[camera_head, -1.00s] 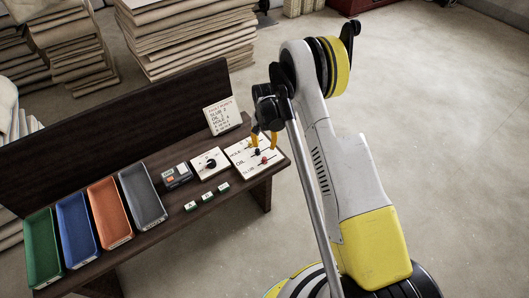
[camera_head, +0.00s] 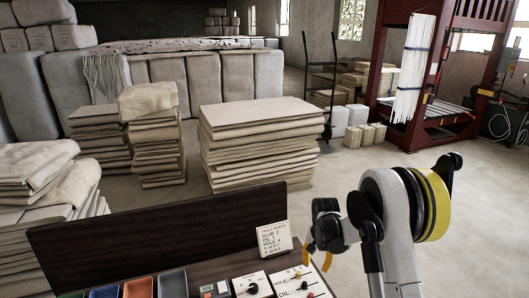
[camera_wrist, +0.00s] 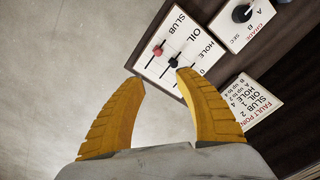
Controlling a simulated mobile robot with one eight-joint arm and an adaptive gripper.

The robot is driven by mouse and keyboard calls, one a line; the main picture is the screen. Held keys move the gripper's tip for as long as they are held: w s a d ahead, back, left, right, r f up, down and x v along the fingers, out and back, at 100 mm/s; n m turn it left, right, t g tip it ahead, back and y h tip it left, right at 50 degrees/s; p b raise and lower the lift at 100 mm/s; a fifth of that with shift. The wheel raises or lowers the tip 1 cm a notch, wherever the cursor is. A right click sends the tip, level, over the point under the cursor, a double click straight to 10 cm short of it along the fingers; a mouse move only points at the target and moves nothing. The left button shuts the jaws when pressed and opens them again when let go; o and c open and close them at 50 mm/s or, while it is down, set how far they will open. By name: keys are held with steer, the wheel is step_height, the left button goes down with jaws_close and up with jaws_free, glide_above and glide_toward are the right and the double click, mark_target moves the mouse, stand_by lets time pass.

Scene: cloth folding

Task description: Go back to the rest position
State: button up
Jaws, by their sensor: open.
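My gripper (camera_wrist: 160,78) shows in the wrist view as two yellow ribbed fingers, spread apart with nothing between them. In the head view my gripper (camera_head: 319,260) hangs at the right end of the dark bench, above the white slider panel. The panel (camera_wrist: 178,40) is marked SLUB, OIL and HOLE and carries small red and black knobs. It also shows in the head view (camera_head: 293,285), partly cut off by the lower edge. The fingertips look close to the panel's edge; I cannot tell the exact gap.
A dark backboard (camera_head: 150,240) runs behind the bench. A fault-point sign (camera_head: 262,240) stands at its right end. A dial box (camera_head: 253,286) and coloured trays (camera_head: 138,288) line the bench. Stacked cloth (camera_head: 262,140) stands behind. Open floor (camera_head: 440,220) lies to the right.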

steer(key=s+r+n+t, duration=0.15)
steer(key=s+r, duration=0.45)
steer(key=r, duration=0.6)
steer(key=s+r+n+t, duration=0.15)
steer(key=s+r, duration=0.45)
steer(key=r, duration=0.6)
steer(key=s+r+n+t, duration=0.1)
steer(key=s+r, duration=0.1)
steer(key=s, duration=0.7)
steer(key=s+a+r+n+t, duration=0.1)
steer(key=s+r+t, duration=0.1)
steer(key=s, duration=0.7)
steer(key=shift+s+a+t, duration=0.15)
steer(key=shift+s+t, duration=0.1)
steer(key=shift+t, duration=0.05)
